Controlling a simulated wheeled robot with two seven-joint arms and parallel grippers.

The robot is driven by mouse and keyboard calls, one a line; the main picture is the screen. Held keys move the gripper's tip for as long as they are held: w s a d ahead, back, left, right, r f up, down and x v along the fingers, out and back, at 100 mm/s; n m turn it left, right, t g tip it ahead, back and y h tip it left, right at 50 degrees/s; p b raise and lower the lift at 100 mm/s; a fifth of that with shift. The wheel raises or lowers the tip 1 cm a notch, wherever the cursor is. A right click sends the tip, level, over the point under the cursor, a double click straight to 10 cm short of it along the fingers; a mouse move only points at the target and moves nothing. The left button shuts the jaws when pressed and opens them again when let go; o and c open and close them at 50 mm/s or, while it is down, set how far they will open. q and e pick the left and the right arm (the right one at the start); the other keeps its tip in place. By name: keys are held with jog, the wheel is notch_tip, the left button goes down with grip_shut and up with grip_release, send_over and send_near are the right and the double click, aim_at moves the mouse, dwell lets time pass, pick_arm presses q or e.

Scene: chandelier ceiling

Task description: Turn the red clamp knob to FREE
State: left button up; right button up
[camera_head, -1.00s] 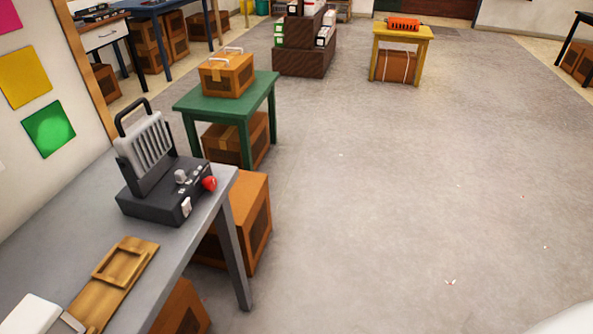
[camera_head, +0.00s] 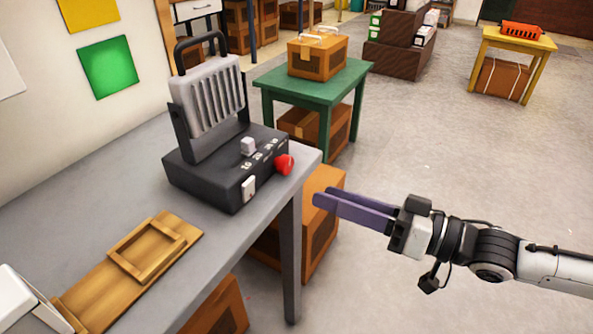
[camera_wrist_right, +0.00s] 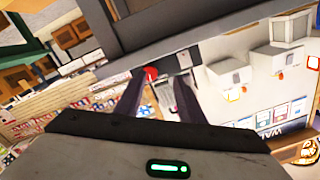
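The red knob (camera_head: 285,164) sits on the right end of a dark clamp device (camera_head: 222,185) on the grey workbench. The device has a raised ribbed plate, a handle, a grey slider (camera_head: 248,146) beside white scale marks, and a white lever (camera_head: 249,189). The marking for FREE is not readable. My right gripper (camera_head: 325,197) is to the right of and nearer than the knob, apart from it, with fingers pointing left. In the right wrist view, the fingers (camera_wrist_right: 157,78) are open and empty, and the red knob (camera_wrist_right: 151,74) shows beyond, between the tips. My left gripper is out of view.
A wooden board with a frame (camera_head: 145,252) lies on the grey workbench (camera_head: 225,235), with a white object (camera_head: 25,300) at its near left. A green table (camera_head: 340,78) with a box stands behind. Cardboard boxes (camera_head: 322,222) sit under the bench.

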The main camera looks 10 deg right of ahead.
aim_at(290, 164)
jog(key=shift+m+t, duration=0.3)
jog(key=shift+m, duration=0.1)
jog(key=w+a, duration=0.2)
jog(key=w+a+b, duration=0.1)
jog(key=w, duration=0.2)
jog(key=w+a+r+b, duration=0.1)
jog(key=w+a, duration=0.1)
jog(key=shift+w+a, duration=0.35)
jog(key=shift+r, duration=0.1)
jog(key=shift+c, duration=0.4)
jog(key=c, duration=0.7)
